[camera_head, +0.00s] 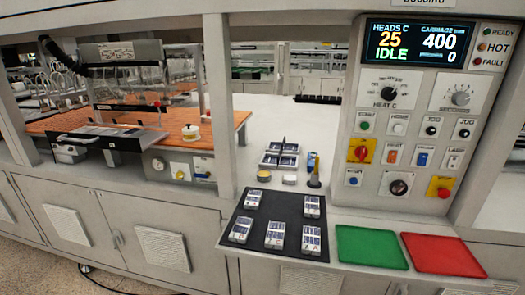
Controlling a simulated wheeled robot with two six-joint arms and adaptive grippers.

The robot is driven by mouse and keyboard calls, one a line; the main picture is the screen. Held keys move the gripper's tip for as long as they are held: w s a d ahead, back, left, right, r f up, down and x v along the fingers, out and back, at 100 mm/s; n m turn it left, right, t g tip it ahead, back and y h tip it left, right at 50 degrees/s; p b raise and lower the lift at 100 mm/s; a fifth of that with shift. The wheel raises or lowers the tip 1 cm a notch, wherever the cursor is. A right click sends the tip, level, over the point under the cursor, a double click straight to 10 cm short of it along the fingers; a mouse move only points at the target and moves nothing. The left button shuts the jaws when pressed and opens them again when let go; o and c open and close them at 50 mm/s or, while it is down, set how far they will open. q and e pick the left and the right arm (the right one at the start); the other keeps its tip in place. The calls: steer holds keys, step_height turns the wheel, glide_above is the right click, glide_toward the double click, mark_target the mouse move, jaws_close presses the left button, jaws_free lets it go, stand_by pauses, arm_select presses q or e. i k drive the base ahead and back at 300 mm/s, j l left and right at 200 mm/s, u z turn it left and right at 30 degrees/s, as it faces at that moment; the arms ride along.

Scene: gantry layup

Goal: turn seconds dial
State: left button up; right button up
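The seconds dial (461,98) is a round grey knob on a white plate at the upper right of the control panel. Its label and scale are too small to read clearly, and I cannot tell where its pointer stands. The heat dial (388,93), a similar knob marked HEAT C, sits to its left. The display (416,43) above them reads 25, IDLE, 400 and 0. Neither of my grippers is in view, and nothing visible touches the dials.
Buttons and switches, including a red emergency-style button (440,187), fill the panel below the dials. A black mat (259,220) with several small labelled packs, a green mat (370,248) and a red mat (443,255) lie on the ledge. A pillar (218,110) stands left.

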mark_target(459, 98)
steer(key=z, duration=1.35)
